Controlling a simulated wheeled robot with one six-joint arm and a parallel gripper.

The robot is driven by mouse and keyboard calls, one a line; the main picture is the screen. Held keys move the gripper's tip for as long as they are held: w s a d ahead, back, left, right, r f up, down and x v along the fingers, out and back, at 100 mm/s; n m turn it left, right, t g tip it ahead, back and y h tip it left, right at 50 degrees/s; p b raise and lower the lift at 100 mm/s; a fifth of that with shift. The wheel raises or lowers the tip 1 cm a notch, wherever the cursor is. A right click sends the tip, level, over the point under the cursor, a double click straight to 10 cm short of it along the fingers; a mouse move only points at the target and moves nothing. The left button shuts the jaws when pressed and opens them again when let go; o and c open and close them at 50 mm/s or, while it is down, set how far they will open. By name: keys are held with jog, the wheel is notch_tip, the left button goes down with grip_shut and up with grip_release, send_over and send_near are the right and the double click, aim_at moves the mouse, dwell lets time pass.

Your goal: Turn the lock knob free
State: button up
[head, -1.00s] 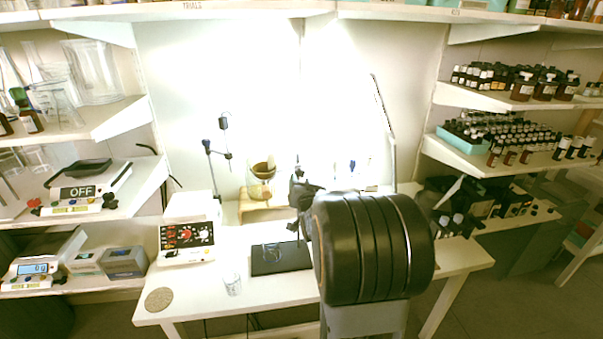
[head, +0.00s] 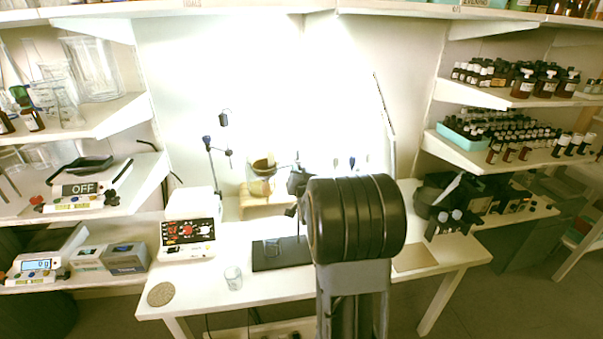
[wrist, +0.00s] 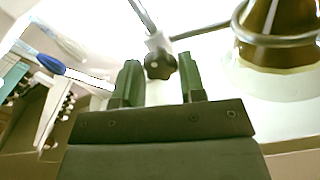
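The lock knob (wrist: 159,64), a dark lobed knob on a pale clamp block on a metal rod, shows in the wrist view. My gripper (wrist: 159,80) is open, with its two green fingers to the left and right of the knob. The knob appears just beyond the fingertips, in line with the gap, and I see no contact. A metal ring (wrist: 285,38) around an amber and clear glass vessel (wrist: 283,65) is to the right. In the head view my arm hides most of my gripper, and I cannot make out the knob.
A box with red and black knobs (head: 189,239), a dark plate (head: 268,262) with a glass on it, a glass beaker (head: 233,278) and a cork disc (head: 161,294) are on the white table (head: 207,275). Bottle shelves (head: 480,157) stand at right. The table's front middle is clear.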

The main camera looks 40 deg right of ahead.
jog(key=c, duration=0.5)
jog(key=shift+f+n+b, duration=0.2)
jog(key=shift+n+b, duration=0.1)
jog(key=shift+b, duration=0.4)
jog(key=shift+r+n+b, duration=0.1)
jog(key=shift+n+b, duration=12.45)
jog(key=shift+n, duration=5.05)
